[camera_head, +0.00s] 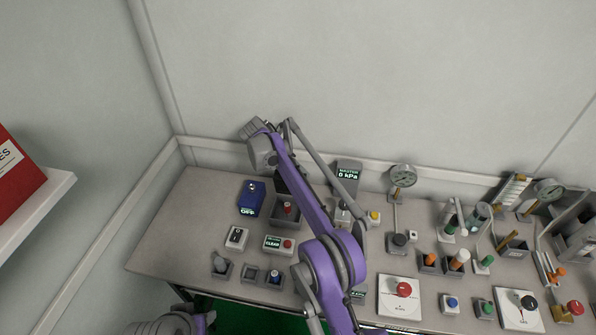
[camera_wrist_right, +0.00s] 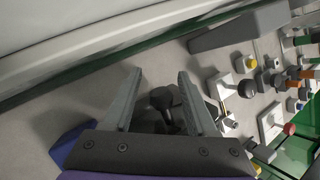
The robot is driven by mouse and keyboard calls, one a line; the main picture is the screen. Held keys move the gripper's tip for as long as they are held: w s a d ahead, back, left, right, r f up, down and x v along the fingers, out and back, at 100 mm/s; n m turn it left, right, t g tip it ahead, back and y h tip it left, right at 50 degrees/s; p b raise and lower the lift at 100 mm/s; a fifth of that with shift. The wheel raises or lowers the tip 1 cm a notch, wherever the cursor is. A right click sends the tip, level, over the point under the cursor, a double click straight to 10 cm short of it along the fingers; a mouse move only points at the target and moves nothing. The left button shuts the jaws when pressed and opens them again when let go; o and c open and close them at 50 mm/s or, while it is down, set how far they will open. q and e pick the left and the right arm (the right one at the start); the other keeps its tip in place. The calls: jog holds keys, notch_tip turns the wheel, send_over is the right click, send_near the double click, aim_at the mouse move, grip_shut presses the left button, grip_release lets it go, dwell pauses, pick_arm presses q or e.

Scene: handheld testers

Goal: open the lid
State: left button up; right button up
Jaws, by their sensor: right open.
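My right gripper (camera_wrist_right: 160,74) is open in the right wrist view. A dark round-topped part (camera_wrist_right: 161,99) shows between its fingers, and I cannot tell whether they touch it. In the head view my purple right arm crosses the table and hides the gripper's tips. A grey box with a red button (camera_head: 287,209) stands just left of the arm. A dark upright panel (camera_head: 279,184) stands behind it, partly covered by the arm; I cannot tell whether this is the lid. No lid is clearly recognisable. Part of my left arm shows at the bottom, its gripper out of view.
The table (camera_head: 190,215) backs onto a wall. A blue OFF box (camera_head: 251,198), a CLEAR panel (camera_head: 279,244) and a small switch box (camera_head: 236,238) stand left. A MASTER display (camera_head: 348,173), a gauge (camera_head: 402,176) and several buttons stand right. The table's left end is clear.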

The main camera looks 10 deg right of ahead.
jog(key=p+v, duration=0.2)
jog(key=v, duration=0.8)
jog(key=shift+a, duration=0.1)
